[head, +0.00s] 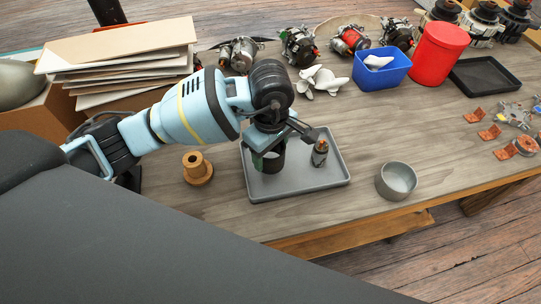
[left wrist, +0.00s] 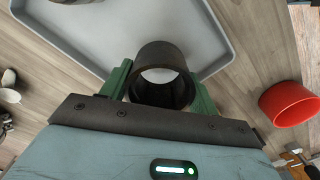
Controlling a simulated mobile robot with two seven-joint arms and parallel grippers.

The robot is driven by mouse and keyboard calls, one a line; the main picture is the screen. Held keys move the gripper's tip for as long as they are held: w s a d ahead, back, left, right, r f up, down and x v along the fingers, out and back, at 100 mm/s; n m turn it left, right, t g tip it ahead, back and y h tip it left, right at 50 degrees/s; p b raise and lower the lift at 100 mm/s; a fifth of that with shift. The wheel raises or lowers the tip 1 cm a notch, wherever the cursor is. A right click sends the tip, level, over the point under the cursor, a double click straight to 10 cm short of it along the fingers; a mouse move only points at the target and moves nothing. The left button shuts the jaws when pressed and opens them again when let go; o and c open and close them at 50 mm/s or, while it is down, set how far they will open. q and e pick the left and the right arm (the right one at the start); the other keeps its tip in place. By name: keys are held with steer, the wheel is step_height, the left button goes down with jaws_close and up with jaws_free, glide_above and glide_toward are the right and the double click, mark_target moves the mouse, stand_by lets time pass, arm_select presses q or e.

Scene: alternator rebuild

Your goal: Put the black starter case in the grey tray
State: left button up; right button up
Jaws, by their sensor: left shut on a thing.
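The black starter case (head: 271,158) is a short, dark, hollow cylinder. My left gripper (head: 264,151) is shut on it, over the rear left part of the grey tray (head: 300,186). In the left wrist view the case (left wrist: 163,58) sits between the two green fingers, with its open end facing the camera. The tray (left wrist: 222,58) shows behind it there. I cannot tell whether the case touches the tray floor. The gripper partly hides the case in the head view. My right gripper is not in view.
A small dark cylindrical part (head: 320,153) stands in the tray's right half. A grey metal cup (head: 396,181) is right of the tray, and a tan spool (head: 197,168) left. A blue bin (head: 381,76) and red container (head: 437,55) stand behind.

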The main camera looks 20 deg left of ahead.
arm_select(q)
steer(key=shift+f, duration=1.05)
steer(key=shift+f, duration=0.2)
steer(key=o, duration=1.5)
steer(key=shift+s, duration=0.1)
step_height(320, 180, up, 12)
steer(key=shift+r, duration=0.15)
